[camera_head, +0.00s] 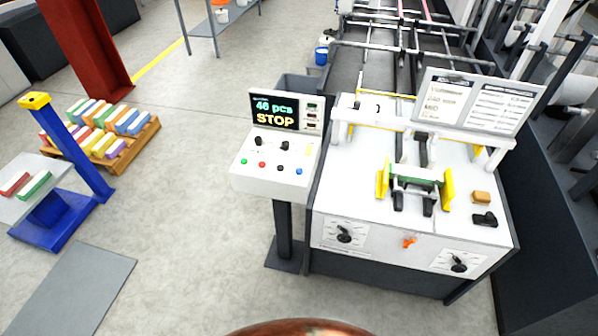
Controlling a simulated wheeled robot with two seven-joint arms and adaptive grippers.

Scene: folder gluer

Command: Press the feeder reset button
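A white control panel (240,180) stands on a dark post left of the feeder table. Its screen (274,112) reads "46 pcs" and "STOP". On the sloped face are a green button (244,161), a red button (262,164), a black button (280,168) and a blue button (299,171) in a row. Two black knobs (258,141) sit above them. Small dark controls (311,106) line the screen's right side. The labels are too small to read, so I cannot tell which one is the feeder reset. Neither of my grippers is in view.
The white feeder table (360,190) has yellow guides (448,190), dials (344,235) and an orange lever (409,242). A sign board (478,102) stands above it. A pallet of coloured stacks (140,145) and a blue lift (75,150) are left. Floor before the panel is clear.

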